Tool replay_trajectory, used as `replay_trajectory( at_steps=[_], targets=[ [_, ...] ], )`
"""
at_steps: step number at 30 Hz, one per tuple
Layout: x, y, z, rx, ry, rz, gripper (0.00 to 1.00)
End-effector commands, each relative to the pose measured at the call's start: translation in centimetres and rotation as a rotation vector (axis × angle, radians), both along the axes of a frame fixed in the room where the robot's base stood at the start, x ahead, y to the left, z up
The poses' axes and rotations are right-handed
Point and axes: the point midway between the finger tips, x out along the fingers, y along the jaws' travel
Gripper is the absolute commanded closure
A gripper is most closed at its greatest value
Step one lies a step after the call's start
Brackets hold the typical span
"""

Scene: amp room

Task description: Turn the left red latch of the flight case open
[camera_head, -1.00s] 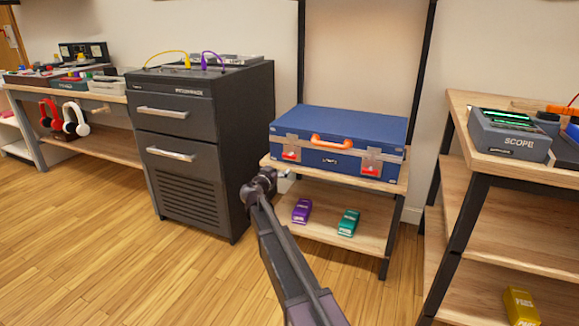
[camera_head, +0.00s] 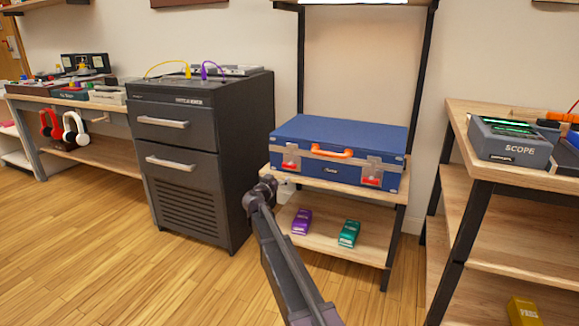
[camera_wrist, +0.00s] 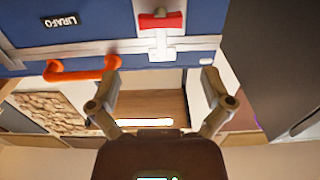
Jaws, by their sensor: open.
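The blue flight case (camera_head: 335,135) is closed and lies on the upper wooden shelf. Its left red latch (camera_head: 290,165) is at the left of the front face; the right red latch (camera_head: 371,181) is at the other end. The orange handle (camera_head: 332,153) lies between them. In the wrist view, which looks upside down, the left red latch (camera_wrist: 161,20) sits crosswise on a pale metal plate at the top. My gripper (camera_wrist: 160,82) is open and empty, with its fingers apart below the latch in that picture. In the head view my wrist hides most of the gripper.
A dark drawer cabinet (camera_head: 200,160) stands close to the left of the shelf. A purple pedal (camera_head: 301,221) and a teal pedal (camera_head: 349,233) lie on the lower shelf. A wooden rack with a scope (camera_head: 511,142) stands at the right. Floor in front is clear.

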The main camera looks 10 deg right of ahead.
Motion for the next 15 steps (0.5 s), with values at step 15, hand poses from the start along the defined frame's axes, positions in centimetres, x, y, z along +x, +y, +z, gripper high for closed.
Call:
replay_trajectory(
  at_steps=[15],
  targets=[
    [6.9, -4.2, 0.0, 0.0, 0.0, -0.001, 0.0]
  ],
)
